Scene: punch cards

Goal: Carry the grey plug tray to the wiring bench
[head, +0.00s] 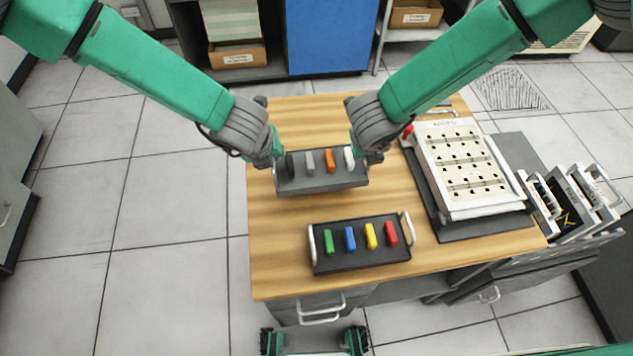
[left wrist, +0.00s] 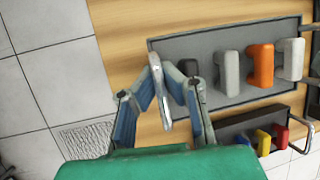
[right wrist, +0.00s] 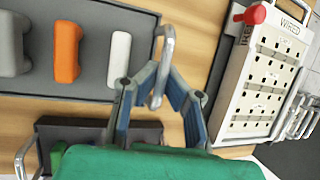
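The grey plug tray (head: 322,182) holds a black, a grey, an orange and a white plug and is at the middle of the wooden table, apparently raised a little. The plugs stand in the tray, as the left wrist view shows. Nothing in view is clearly marked as the wiring bench.
A black tray (head: 362,258) with green, blue, yellow and red plugs lies at the table's front. A white board marked WIRED (right wrist: 255,85) with a red knob stands on the right. A rack with handles (head: 570,205) is further right. Floor (head: 160,215) is clear on the left.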

